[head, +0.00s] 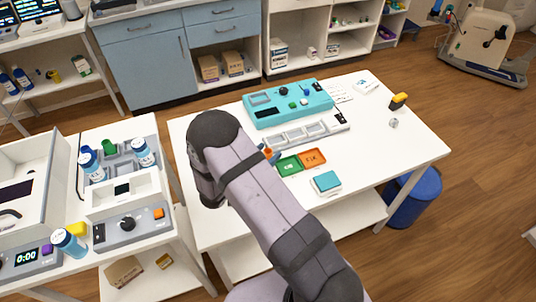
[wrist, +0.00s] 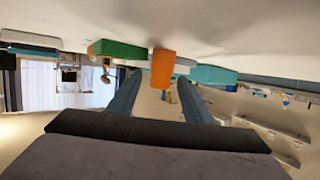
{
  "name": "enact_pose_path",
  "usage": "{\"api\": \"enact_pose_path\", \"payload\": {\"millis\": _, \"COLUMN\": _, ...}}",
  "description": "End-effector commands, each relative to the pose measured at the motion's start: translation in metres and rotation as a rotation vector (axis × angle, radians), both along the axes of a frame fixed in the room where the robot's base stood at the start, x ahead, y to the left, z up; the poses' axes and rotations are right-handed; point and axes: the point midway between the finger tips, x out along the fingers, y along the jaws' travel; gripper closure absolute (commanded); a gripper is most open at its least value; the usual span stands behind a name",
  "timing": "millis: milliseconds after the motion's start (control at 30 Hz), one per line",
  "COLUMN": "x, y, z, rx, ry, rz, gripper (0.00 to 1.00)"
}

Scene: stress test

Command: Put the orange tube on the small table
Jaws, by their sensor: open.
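An orange tube-like piece (head: 268,152) shows at the end of my arm in the head view, over the central white table (head: 395,150). In the wrist view the orange piece (wrist: 163,68) stands out from the white surface, between and just beyond my two fingertips. My gripper (wrist: 160,78) is open, with a finger on each side of it; I see no clear contact. In the head view my gripper (head: 274,156) is small and partly hidden by my arm. A second white table (head: 152,128) stands at the left; which one counts as small is unclear.
A green tray (head: 288,166) and an orange tray (head: 312,158) lie beside my gripper. A teal device (head: 288,103), a teal-topped box (head: 326,182) and a yellow-black item (head: 398,101) share the table. Its right end is mostly clear. A blue bin (head: 414,198) stands below.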

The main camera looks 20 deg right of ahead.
Motion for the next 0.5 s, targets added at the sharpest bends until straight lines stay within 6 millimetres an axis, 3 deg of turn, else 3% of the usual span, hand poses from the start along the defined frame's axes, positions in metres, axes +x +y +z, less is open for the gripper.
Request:
{"api": "enact_pose_path", "payload": {"millis": 400, "x": 0.0068, "y": -0.0101, "z": -0.0046, "rx": 0.001, "ry": 0.0, "rz": 0.002, "gripper": 0.54}}
{"api": "enact_pose_path", "payload": {"millis": 500, "x": 0.0067, "y": -0.0101, "z": -0.0046, "rx": 0.001, "ry": 0.0, "rz": 0.001, "gripper": 0.78}}
